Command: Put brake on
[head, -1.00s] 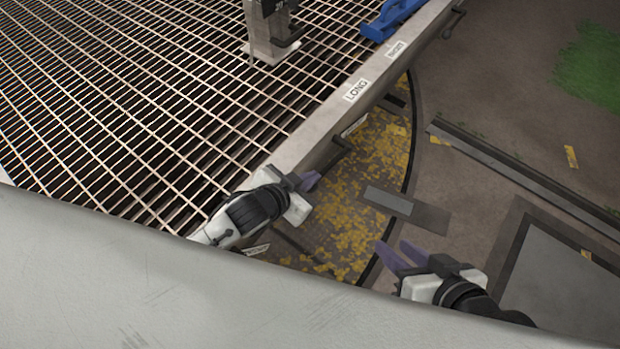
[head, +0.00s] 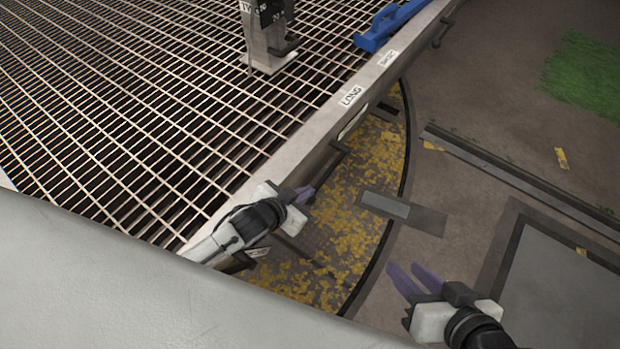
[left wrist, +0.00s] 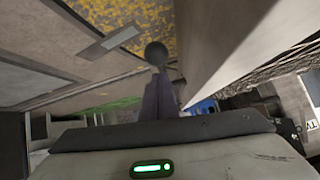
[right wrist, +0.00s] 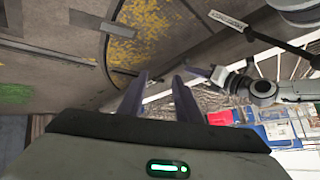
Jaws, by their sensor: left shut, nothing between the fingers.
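A dark lever handle (head: 339,146) sticks out from the side of the turntable's edge beam (head: 318,138), below the LONG label. A dark round knob (left wrist: 156,53) shows just beyond the left fingertips in the left wrist view. I cannot tell whether they touch. My left gripper (head: 303,195) is shut and empty beside the beam. My right gripper (head: 412,280) is open and empty over the ground to the right; its fingers stand apart in the right wrist view (right wrist: 158,95). A dark rod (right wrist: 268,34) is near a small label plate (right wrist: 228,20) there. No brake wording is readable.
A metal grating deck (head: 150,100) fills the left. A post (head: 268,48) and a blue part (head: 392,24) stand at the back. Yellow leaves cover the pit floor (head: 350,215). A rail (head: 520,175) crosses the ground at right. A grey panel covers the lower left.

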